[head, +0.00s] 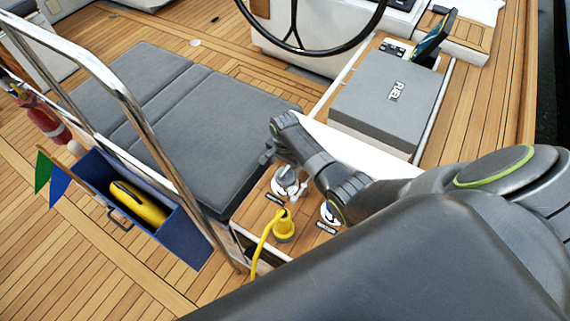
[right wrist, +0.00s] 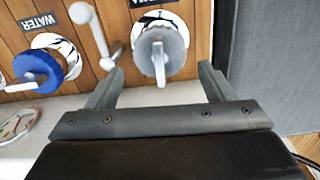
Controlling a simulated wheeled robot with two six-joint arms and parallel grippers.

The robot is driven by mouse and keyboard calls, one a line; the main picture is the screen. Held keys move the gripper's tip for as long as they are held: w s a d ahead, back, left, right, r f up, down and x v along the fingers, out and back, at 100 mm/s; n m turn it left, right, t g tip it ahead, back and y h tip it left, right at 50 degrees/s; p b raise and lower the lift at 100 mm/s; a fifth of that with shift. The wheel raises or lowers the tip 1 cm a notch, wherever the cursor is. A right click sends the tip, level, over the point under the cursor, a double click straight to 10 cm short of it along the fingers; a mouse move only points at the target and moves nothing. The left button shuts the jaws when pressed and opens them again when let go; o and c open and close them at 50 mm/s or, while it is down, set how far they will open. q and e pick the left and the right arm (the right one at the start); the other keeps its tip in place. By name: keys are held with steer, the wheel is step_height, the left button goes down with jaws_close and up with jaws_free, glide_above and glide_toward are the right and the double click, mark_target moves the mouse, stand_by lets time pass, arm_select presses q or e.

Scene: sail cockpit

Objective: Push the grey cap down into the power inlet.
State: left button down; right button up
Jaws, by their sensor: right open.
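The grey cap (right wrist: 172,42), with a raised grip bar across it, sits at a white ring between the water fitting and the dark cushion. I cannot tell how deep it sits. In the head view the cap (head: 288,181) is partly covered by my right gripper (head: 268,157). In the right wrist view my right gripper (right wrist: 161,70) is open and empty, with one finger to each side of the cap's grip bar, apart from it. The label by the cap is upside down and cut off. My left gripper is not in view.
A blue cap (right wrist: 58,64) at the water label (right wrist: 39,22) and a white handle (right wrist: 90,25) are close by. A yellow plug with cable (head: 284,226) stands in front. A grey cushion (head: 235,130), steel rail (head: 130,100) and blue box (head: 185,235) lie left; a fuel box (head: 390,105) behind.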

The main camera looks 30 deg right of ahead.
step_height(320, 180, up, 2)
steer(key=shift+r+p, duration=0.15)
steer(key=shift+p, duration=0.45)
steer(key=shift+r, duration=1.3)
